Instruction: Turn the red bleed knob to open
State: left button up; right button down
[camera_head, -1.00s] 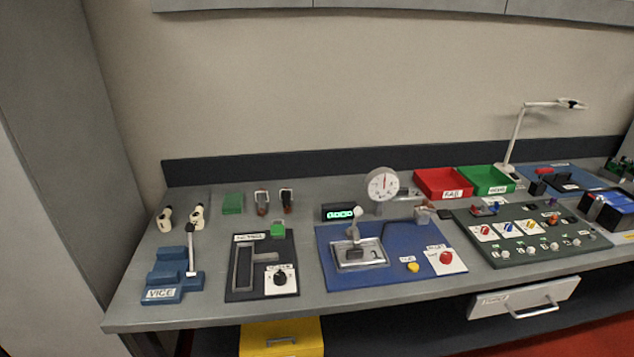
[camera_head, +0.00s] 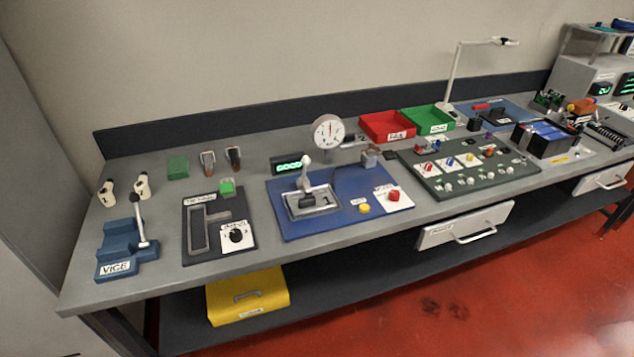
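A red knob (camera_head: 393,195) sits on a white label plate at the front right of the blue panel (camera_head: 335,214). The label is too small to read, so I cannot tell whether this is the bleed knob or how it is turned. A yellow button (camera_head: 364,208) is just left of it. A round white gauge (camera_head: 328,132) with a red needle stands behind the panel. A lever with a pale ball top (camera_head: 305,161) rises from the panel's left part. Neither of my grippers shows in the head view.
A blue vice (camera_head: 122,247) and a dark slotted panel (camera_head: 217,228) stand left. A green panel (camera_head: 468,165) with several small knobs lies right. Red (camera_head: 388,126) and green (camera_head: 428,119) bins are behind. A yellow box (camera_head: 247,294) sits on the lower shelf.

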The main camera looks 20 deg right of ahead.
aim_at(394, 195)
jog(key=z, duration=0.5)
jog(key=i, duration=0.45)
jog(key=z, duration=1.25)
